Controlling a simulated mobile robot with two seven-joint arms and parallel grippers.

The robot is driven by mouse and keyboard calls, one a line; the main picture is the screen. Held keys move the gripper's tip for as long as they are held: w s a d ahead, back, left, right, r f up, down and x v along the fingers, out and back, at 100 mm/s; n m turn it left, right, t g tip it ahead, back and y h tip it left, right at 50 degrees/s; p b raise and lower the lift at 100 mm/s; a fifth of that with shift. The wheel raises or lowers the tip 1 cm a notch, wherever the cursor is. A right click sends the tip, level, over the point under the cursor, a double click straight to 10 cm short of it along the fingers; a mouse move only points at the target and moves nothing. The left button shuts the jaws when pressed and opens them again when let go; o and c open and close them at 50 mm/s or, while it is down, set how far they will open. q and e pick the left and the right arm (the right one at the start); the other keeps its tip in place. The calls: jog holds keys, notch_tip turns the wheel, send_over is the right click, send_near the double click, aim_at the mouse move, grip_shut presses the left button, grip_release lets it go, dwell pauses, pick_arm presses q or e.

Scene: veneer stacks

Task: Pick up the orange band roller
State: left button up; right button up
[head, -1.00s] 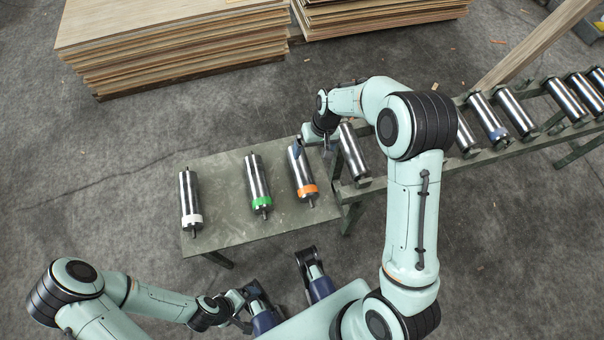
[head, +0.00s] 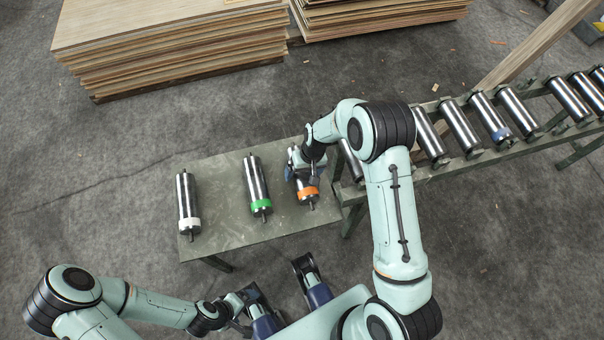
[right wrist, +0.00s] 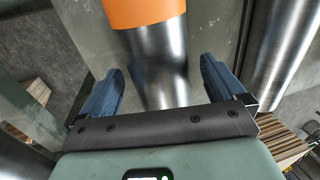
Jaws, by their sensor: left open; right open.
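The orange band roller (head: 306,192) lies on the grey-green table near its right edge, its orange band toward the near end. Its upper part is hidden by my right gripper (head: 303,170) in the head view. In the right wrist view the roller (right wrist: 158,60) runs between the two open blue fingers (right wrist: 162,88), with the orange band at the top of the picture. No contact between fingers and roller shows. My left gripper (head: 242,308) is at the lower left, off the table, away from the rollers.
The green band roller (head: 257,183) and white band roller (head: 187,203) lie to the left on the table (head: 223,190). The roller conveyor (head: 470,150) starts right beside the table. Stacked veneer sheets (head: 170,45) stand behind. Bare table lies between the rollers.

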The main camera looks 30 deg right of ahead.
jog(key=shift+r, duration=0.1)
jog(key=c, duration=1.3)
jog(key=shift+o, duration=0.2)
